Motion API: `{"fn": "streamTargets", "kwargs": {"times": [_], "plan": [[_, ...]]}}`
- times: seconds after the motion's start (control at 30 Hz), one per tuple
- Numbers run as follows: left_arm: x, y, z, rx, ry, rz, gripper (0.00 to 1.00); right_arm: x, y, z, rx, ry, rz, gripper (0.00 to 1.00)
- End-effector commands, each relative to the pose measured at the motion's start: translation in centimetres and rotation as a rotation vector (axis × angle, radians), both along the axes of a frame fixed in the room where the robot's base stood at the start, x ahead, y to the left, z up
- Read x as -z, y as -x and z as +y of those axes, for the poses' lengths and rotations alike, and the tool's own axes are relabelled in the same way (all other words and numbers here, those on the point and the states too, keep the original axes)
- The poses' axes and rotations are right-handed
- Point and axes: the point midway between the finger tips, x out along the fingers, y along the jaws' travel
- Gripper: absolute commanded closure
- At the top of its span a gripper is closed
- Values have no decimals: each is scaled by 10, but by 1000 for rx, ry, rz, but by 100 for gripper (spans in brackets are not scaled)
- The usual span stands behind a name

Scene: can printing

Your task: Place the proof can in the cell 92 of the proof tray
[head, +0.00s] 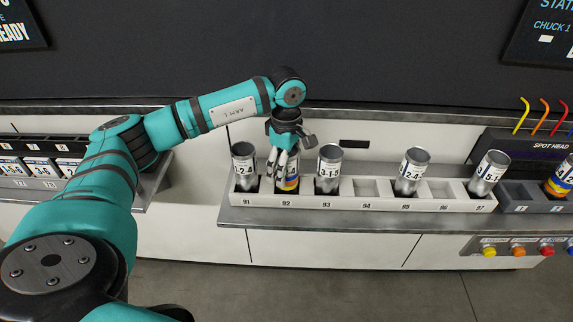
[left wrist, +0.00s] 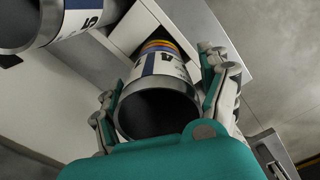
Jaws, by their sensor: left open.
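The proof can, silver with a white label and yellow, blue and orange bands (head: 290,185), stands in cell 92 of the white proof tray (head: 345,203). My left gripper (head: 285,163) points down over that cell, with its fingers around the can's upper part. In the left wrist view the can (left wrist: 160,75) shows its open mouth between my gripper's two spread fingers (left wrist: 165,95). Its banded lower end goes down into the cell. The fingers hide part of its label. My right gripper is not in view.
Cells 94 (head: 366,188) and 96 are empty. A banded can (head: 562,180) stands by the spot head (head: 520,146) at right.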

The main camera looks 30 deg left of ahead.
Motion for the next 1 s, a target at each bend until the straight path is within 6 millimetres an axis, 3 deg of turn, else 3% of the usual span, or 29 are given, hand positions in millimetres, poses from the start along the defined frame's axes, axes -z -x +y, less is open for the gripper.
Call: {"fn": "streamTargets", "kwargs": {"times": [0.17,0.6,0.8,1.0], "plan": [[-20,-1,0,0,1,-6,22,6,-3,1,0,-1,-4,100],[-106,-1,0,-1,1,-4,22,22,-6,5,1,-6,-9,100],[-120,0,0,0,1,-1,22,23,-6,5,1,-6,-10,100],[-121,0,0,0,0,0,22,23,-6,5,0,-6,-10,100]]}}
